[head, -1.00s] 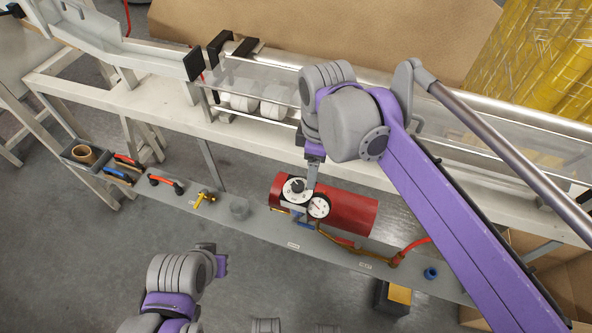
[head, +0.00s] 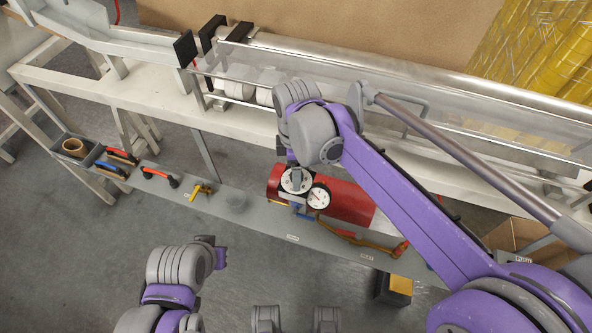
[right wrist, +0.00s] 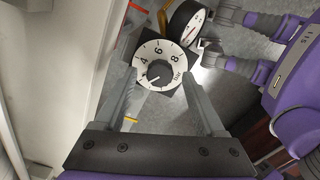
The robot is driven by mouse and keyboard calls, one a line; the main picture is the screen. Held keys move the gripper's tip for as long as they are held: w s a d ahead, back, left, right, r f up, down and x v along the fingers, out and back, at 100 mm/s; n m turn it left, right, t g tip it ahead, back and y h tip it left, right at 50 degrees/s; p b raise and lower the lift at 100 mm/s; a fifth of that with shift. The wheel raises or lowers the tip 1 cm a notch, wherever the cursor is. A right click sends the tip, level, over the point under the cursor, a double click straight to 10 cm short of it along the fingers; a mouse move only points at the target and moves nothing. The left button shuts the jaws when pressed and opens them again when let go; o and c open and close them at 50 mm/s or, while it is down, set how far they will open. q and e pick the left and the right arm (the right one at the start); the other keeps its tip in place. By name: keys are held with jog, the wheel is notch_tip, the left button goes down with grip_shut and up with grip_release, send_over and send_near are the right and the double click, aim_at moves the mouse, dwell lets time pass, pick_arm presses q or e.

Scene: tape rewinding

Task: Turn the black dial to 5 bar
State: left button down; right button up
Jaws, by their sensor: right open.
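The black dial (right wrist: 158,73) is a round knob on a white scale plate marked 4, 6, 8 and bar. A pale mark on the knob seems to point to the lower left, below the 4. In the head view its white plate (head: 291,186) sits on the red tank (head: 350,201), and my right gripper (head: 295,166) is over it, partly covering the knob. In the right wrist view my right gripper (right wrist: 158,80) is open, with one finger on each side of the dial; contact is unclear. My left gripper (head: 221,257) is in front of the shelf; its jaws are unclear.
A round pressure gauge (head: 319,197) with a white face stands close beside the dial. A grey shelf (head: 270,227) carries red-handled tools (head: 160,177), a yellow valve (head: 201,190) and a hose (head: 360,240). A white bench frame (head: 140,93) runs behind.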

jog(key=shift+f, duration=0.2)
jog(key=shift+c, duration=0.4)
grip_shut()
